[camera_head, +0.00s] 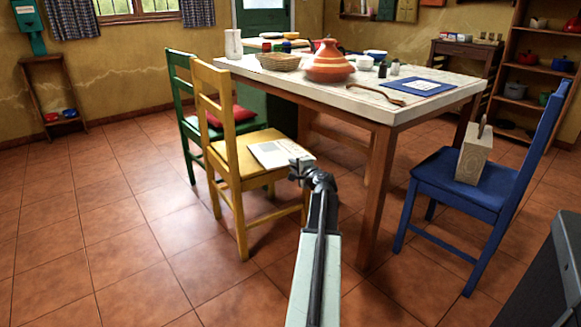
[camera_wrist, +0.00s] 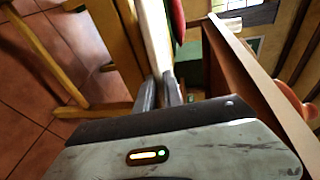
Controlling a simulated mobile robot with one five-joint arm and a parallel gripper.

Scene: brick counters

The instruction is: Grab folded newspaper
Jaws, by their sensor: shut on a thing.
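The folded newspaper (camera_head: 272,153) is a pale, flat, printed sheet on the seat of the yellow chair (camera_head: 240,160). Its near right edge is at my gripper (camera_head: 299,166). In the wrist view the newspaper (camera_wrist: 155,38) shows edge-on as a whitish strip running to my gripper's two grey fingers (camera_wrist: 160,93). The fingers are shut on its edge. The fingertips partly hide the gripped edge. I cannot tell whether the newspaper is clear of the seat.
The dining table (camera_head: 345,97) stands close to the right of the newspaper, its leg (camera_head: 377,195) near my arm. A green chair (camera_head: 182,110) with a red cushion (camera_head: 229,117) is behind. A blue chair (camera_head: 455,183) holds a wooden block (camera_head: 474,155). Tiled floor at left is open.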

